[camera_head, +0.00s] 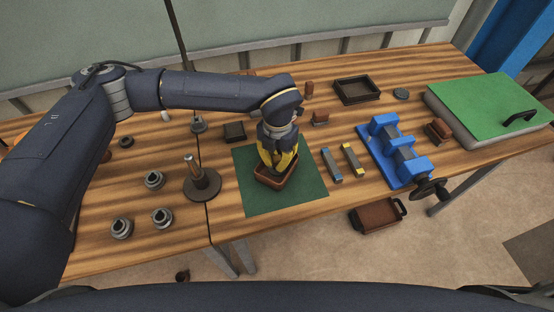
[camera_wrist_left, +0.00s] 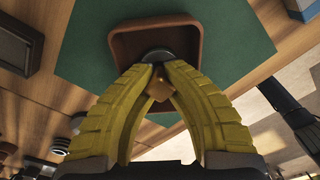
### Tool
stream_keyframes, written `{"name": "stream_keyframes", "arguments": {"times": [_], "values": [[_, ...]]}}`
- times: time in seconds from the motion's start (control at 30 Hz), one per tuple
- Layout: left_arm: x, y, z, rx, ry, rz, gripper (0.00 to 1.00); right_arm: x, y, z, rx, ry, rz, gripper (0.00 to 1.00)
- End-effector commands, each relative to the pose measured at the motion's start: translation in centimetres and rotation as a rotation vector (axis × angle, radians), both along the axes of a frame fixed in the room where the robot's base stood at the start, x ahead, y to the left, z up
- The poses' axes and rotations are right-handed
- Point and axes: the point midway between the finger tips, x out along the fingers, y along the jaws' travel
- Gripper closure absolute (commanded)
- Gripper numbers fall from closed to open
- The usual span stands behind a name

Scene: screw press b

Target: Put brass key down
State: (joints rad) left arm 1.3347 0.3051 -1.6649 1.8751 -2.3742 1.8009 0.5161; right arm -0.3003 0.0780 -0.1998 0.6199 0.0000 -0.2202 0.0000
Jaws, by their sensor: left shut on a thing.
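My left gripper (camera_head: 274,168) points down over a small brown tray (camera_head: 270,184) on a green mat (camera_head: 310,190) in the head view. In the left wrist view its yellow fingers (camera_wrist_left: 156,72) are shut on a small brass piece, the brass key (camera_wrist_left: 160,90), partly hidden between them. A dark round part shows just beyond the fingertips, over the inside of the tray (camera_wrist_left: 116,48). I cannot tell whether the key touches the tray floor. In the head view the key is hidden by the fingers. My right gripper is not in view.
Right of the mat lie two small bars (camera_head: 331,164) and a blue vise (camera_head: 396,150). Left stand a round-based post (camera_head: 200,184) and several grey ring parts (camera_head: 154,180). An empty dark tray (camera_head: 357,91) is behind. The mat around the brown tray is clear.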

Motion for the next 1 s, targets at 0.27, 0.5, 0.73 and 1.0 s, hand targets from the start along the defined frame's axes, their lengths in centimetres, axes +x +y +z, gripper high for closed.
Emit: {"name": "stream_keyframes", "arguments": {"times": [0.27,0.5,0.73,1.0], "values": [[0.0,0.0,-0.2,0.0,0.0,0.0,0.69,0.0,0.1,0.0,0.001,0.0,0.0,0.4],[0.0,0.0,-0.1,0.0,0.0,0.0,0.69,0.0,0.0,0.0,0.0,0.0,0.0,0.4],[0.2,0.0,1.8,-0.001,-0.003,0.0,0.69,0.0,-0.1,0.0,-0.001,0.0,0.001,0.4],[0.2,-0.1,6.6,-0.001,-0.004,-0.001,0.69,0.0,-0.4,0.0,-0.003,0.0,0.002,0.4]]}}
